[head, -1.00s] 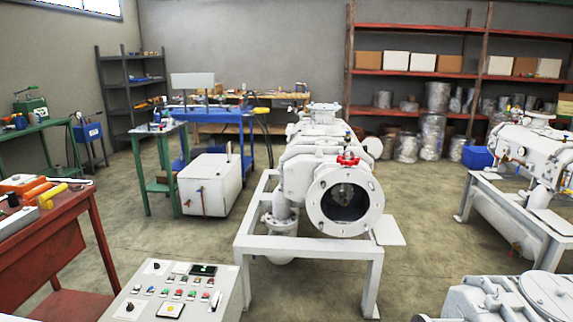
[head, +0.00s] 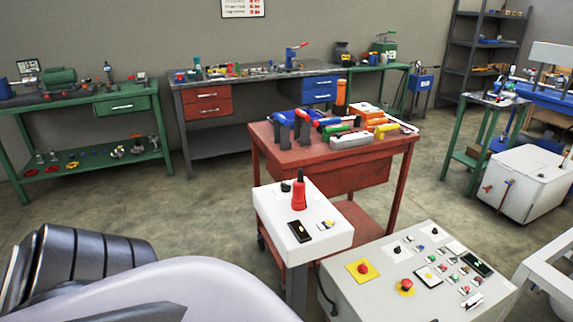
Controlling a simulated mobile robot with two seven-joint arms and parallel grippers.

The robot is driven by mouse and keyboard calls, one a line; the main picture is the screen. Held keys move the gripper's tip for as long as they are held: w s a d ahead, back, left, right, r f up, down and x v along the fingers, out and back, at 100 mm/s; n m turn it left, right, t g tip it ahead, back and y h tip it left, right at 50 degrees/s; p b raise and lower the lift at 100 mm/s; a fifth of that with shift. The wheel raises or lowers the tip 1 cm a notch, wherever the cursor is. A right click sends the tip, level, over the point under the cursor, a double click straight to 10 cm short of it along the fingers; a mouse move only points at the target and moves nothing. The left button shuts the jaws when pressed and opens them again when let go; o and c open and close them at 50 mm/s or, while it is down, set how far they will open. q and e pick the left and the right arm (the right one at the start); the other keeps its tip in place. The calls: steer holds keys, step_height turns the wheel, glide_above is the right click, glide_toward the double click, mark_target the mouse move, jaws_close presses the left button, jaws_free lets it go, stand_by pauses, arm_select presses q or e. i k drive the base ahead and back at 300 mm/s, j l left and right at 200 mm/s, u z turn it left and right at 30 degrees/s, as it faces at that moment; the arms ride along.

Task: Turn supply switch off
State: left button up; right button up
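A white box (head: 325,236) on a stand is in the lower middle of the head view. I cannot tell which control is the supply switch, as labels are too small. My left arm's links fill the lower left; neither gripper shows.
A red tool table (head: 380,147) stands behind the white box. Green and grey workbenches (head: 262,83) line the back wall. A white tank (head: 525,183) and green stand are at right. Open floor (head: 200,200) lies left of the white box.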

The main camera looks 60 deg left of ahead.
mark_target(285, 187)
steer(key=u, duration=1.65)
steer(key=i+j+z, duration=0.15)
steer(key=j+z, duration=0.15)
steer(key=i+j+z, duration=0.15)
steer(key=j+z, duration=0.5)
steer(key=i+j+z, duration=0.1)
steer(key=j+z, duration=0.2)
